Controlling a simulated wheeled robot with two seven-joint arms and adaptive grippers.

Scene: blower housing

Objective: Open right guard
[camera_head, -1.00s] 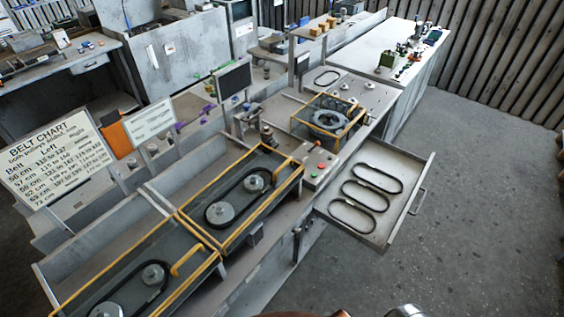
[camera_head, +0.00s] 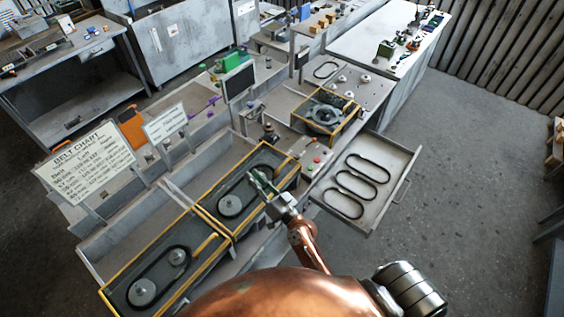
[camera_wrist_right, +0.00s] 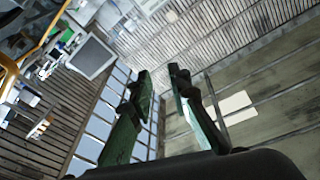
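The right guard (camera_head: 213,192) is a yellow-edged frame over the right belt bay. It appears to lie flat and closed, with a belt and round pulleys (camera_head: 230,206) showing beneath it. My right gripper (camera_head: 256,178) is above the right part of this bay and hides part of the belt and one pulley. I cannot tell whether it touches the guard. In the right wrist view its two green fingers (camera_wrist_right: 162,75) stand apart with nothing between them. Yellow bars (camera_wrist_right: 10,75) show at that view's left edge. My left gripper is not in view.
A left bay with a similar yellow frame (camera_head: 140,264) adjoins at the lower left. An open drawer (camera_head: 387,200) with several belts stands out to the right. A yellow-edged housing (camera_head: 325,113), a monitor (camera_head: 238,82) and a belt chart (camera_head: 85,168) stand nearby.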

